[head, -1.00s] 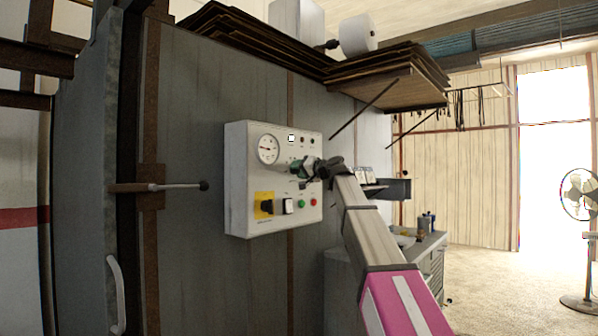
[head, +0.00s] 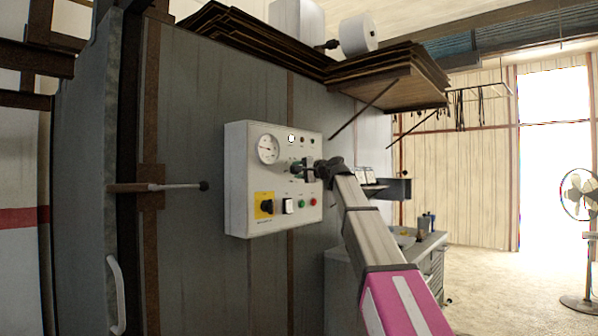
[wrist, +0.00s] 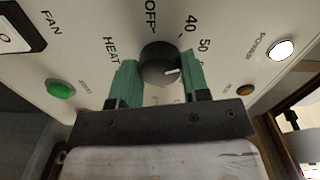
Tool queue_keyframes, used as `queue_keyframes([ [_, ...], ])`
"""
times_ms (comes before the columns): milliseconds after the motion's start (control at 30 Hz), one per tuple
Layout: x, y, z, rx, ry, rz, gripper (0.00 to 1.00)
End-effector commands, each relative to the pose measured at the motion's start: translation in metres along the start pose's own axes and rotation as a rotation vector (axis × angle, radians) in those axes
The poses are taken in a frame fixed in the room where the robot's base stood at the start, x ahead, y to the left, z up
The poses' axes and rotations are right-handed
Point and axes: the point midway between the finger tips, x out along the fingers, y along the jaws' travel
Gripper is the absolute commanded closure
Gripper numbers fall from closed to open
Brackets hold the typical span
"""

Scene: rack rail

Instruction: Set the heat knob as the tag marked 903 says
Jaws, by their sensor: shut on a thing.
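The heat knob (wrist: 158,62) is a dark round knob marked HEAT on the white control panel (head: 237,190). In the wrist view its white pointer line is turned down and to the right, past the 50 mark, beside my right finger. OFF, 40 and 50 are readable; the marks beyond are hidden or unclear. My gripper (wrist: 160,72) has green fingers on both sides of the knob and is shut on it. In the head view my gripper (head: 298,168) is at the panel, partly covering the knob. I see no tag readable as 903.
The panel also carries a round gauge (head: 268,149), a black switch on a yellow plate (head: 265,206), a green button (wrist: 61,89) and a lit white lamp (wrist: 281,50). Boards overhang above.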

Motion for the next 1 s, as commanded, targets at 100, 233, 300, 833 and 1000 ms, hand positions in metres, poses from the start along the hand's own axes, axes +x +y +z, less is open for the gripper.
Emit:
queue_keyframes([
  [100, 0.0, 0.001, 0.0, 0.009, 0.0, 0.001, 0.81],
  [233, 0.0, 0.001, 0.0, 0.01, 0.0, 0.001, 0.81],
  [300, 0.0, 0.001, 0.0, 0.009, 0.0, 0.001, 0.81],
  [833, -0.002, 0.0, 0.0, 0.008, 0.0, 0.001, 0.32],
  [1000, -0.018, 0.001, 0.001, 0.008, 0.002, 0.0, 0.32],
])
